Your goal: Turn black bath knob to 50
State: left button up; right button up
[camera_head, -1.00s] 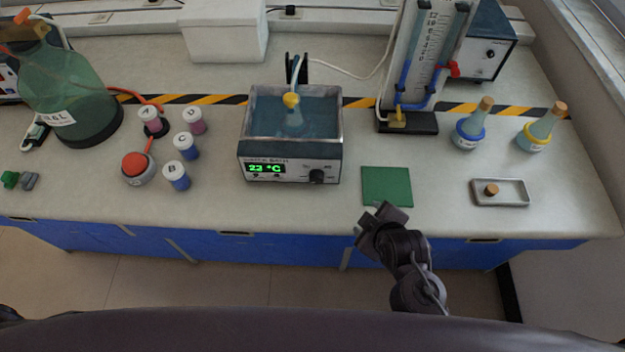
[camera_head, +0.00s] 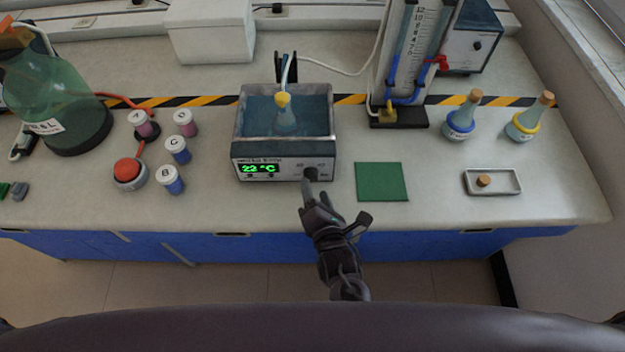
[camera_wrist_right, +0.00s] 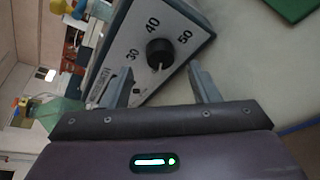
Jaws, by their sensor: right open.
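The water bath (camera_head: 285,148) stands at mid-table with a green display reading 22 °C. Its black knob (camera_head: 311,174) is at the right of the front panel. In the right wrist view the black knob (camera_wrist_right: 160,52) sits by the printed marks 30, 40 and 50. A pale pointer line on it faces down in that picture, away from the 40 and 50. My right gripper (camera_head: 309,191) is at the front panel; in its wrist view the open fingers (camera_wrist_right: 162,82) lie on either side below the knob, apparently not touching it. My left gripper is not in view.
A flask (camera_head: 286,118) sits in the bath. A green mat (camera_head: 381,182) and a metal tray (camera_head: 492,182) lie to the right. Several capped bottles and a red-topped device (camera_head: 129,172) stand left. The bench front near the bath is clear.

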aim_at(312, 179)
jog(key=x, duration=0.4)
jog(key=c, duration=1)
jog(key=shift+o, duration=0.2)
jog(key=shift+d+f+m+t+y, duration=0.15)
jog(key=shift+m+t+y, duration=0.25)
jog(key=shift+m, duration=0.8)
jog(key=shift+m+t+y+b, duration=0.3)
jog(key=shift+m+y+b, duration=0.35)
jog(key=shift+m, duration=0.85)
